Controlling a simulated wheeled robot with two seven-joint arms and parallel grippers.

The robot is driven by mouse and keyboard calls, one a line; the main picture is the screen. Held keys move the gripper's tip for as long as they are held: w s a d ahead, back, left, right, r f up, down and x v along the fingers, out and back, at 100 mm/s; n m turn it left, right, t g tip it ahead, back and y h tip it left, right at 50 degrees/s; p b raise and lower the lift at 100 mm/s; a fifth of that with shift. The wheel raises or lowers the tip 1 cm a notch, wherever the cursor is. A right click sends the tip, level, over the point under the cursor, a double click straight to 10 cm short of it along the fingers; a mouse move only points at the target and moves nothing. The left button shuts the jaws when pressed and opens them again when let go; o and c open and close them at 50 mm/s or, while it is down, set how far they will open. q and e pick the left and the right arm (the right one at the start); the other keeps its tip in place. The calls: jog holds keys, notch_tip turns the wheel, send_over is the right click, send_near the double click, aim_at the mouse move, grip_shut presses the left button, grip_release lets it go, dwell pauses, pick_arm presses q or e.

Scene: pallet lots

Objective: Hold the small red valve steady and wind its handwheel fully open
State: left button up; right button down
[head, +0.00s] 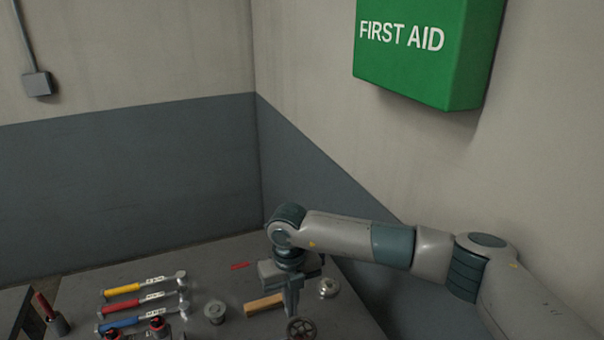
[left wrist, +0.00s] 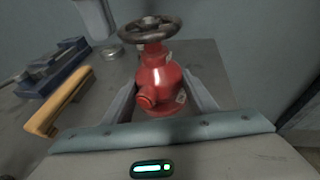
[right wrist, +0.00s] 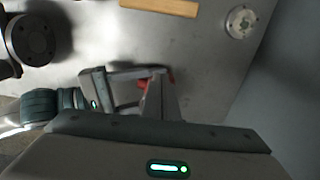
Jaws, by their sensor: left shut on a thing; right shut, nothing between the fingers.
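The red valve (left wrist: 160,84) stands upright between the fingers of my left gripper (left wrist: 160,92), which is shut on its body. Its dark handwheel (left wrist: 150,29) is on top, above the fingers. In the head view the handwheel (head: 300,328) shows at the bottom edge; the valve body is mostly cut off there. My right gripper (head: 291,308) is shut and empty, pointing down just above and behind the handwheel; I cannot tell whether it touches. In the right wrist view its fingers hide most of the valve, and only red bits (right wrist: 145,84) show.
A wooden block (head: 264,305) and a pale metal disc (head: 328,288) lie near the valve. Several coloured-handle hammers (head: 145,300) and a grey flanged part (head: 214,312) lie further left. The wall with a green first aid box (head: 425,50) borders the right side.

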notch_tip(320, 180, up, 6)
dwell(0.8)
pick_arm(q)
jog(key=o, duration=0.9)
jog(key=v, duration=1.2)
jog(key=shift+r, duration=0.1)
pick_arm(e)
jog(key=shift+s, duration=0.1)
